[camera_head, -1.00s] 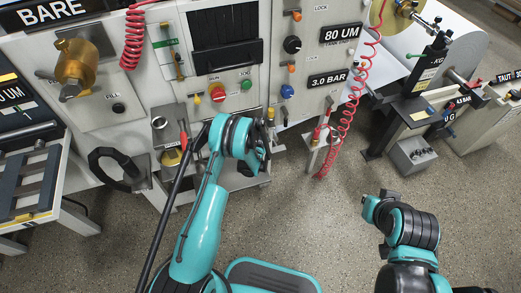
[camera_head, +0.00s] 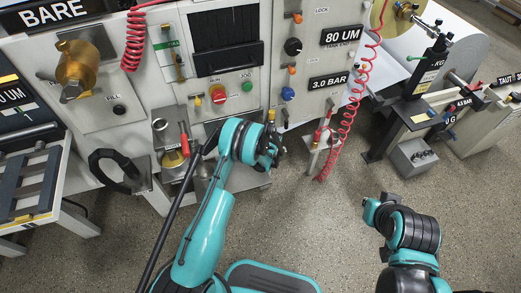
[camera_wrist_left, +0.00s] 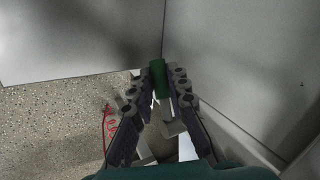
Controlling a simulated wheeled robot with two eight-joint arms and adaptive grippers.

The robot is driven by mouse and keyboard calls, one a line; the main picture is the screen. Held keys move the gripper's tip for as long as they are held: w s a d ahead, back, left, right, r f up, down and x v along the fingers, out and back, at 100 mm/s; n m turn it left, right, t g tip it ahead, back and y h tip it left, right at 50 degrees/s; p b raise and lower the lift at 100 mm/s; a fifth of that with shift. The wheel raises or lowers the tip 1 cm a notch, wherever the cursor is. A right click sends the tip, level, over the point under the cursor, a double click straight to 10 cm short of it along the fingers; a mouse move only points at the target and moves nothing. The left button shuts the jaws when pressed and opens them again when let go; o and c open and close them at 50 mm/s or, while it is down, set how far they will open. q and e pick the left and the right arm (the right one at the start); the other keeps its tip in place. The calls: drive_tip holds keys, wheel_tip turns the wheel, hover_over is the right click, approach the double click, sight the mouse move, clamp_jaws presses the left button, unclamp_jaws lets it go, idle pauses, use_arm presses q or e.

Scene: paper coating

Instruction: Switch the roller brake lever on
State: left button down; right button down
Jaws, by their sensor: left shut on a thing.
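My left gripper (camera_wrist_left: 160,82) shows in the left wrist view with its two dark fingers closed on a green handle-like piece (camera_wrist_left: 158,74). I cannot tell for sure whether this piece is the roller brake lever.
The machine front carries a red button (camera_head: 219,98), a green button (camera_head: 247,88) and a black knob (camera_head: 292,44). A red coiled hose (camera_head: 347,125) hangs right of my left arm. A black handwheel (camera_head: 108,167) is at the left. Open floor (camera_head: 310,215) lies between my arms.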

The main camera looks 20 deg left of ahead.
idle(0.3)
use_arm(q)
drive_tip(key=c, duration=1.7)
unclamp_jaws()
drive_tip(key=shift+c, duration=0.2)
drive_tip(key=shift+r, duration=0.1)
drive_tip(key=v, duration=1.2)
drive_tip(key=shift+d, duration=0.2)
drive_tip(key=shift+w, duration=0.1)
